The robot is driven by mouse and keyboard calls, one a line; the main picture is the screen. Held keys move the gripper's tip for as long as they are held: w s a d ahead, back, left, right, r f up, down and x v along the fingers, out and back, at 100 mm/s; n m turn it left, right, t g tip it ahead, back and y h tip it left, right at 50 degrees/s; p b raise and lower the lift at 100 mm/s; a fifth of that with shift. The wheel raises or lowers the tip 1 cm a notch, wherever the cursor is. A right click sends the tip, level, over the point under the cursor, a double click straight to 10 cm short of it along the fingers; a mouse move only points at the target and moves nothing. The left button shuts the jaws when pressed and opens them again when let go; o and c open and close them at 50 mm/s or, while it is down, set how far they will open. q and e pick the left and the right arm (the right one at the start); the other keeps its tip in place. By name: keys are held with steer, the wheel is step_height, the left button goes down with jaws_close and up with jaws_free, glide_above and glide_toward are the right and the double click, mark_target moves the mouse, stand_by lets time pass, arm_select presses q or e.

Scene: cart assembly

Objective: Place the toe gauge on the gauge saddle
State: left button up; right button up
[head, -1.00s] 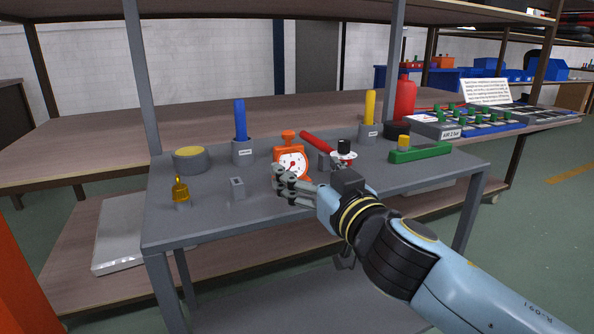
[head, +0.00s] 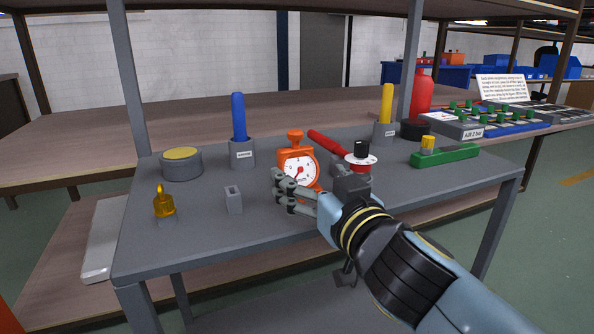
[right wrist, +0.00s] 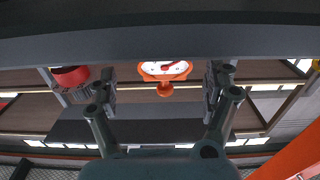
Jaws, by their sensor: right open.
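The toe gauge (head: 298,168) is an orange dial gauge with a white face, a red needle and an orange knob on top. It stands upright on the grey cart top. A small grey block with a slot in its top (head: 233,199), seemingly the gauge saddle, stands empty to its left. My right gripper (head: 284,192) is open in front of the gauge's lower part. In the right wrist view the gauge (right wrist: 165,70) shows between the two spread fingers, beyond their tips, partly cut off by a dark grey band. My left gripper is not in view.
A yellow brass-like piece (head: 164,203) and a yellow-topped round holder (head: 181,164) stand left. Behind are a blue-handled tool in its holder (head: 241,153) and a red bar (head: 327,142). A black-knobbed dial (head: 361,157) and a green block (head: 445,155) are right. The front-left cart top is clear.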

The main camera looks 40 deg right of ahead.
mark_target(297, 167)
steer(key=x, duration=0.3)
steer(key=p+x, duration=0.1)
steer(key=x, duration=0.1)
steer(key=shift+w+a, duration=0.2)
steer(key=shift+w, duration=0.05)
steer(key=shift+c, duration=0.3)
steer(key=c, duration=1.3)
steer(key=shift+c, duration=1.2)
steer(key=shift+r, duration=0.15)
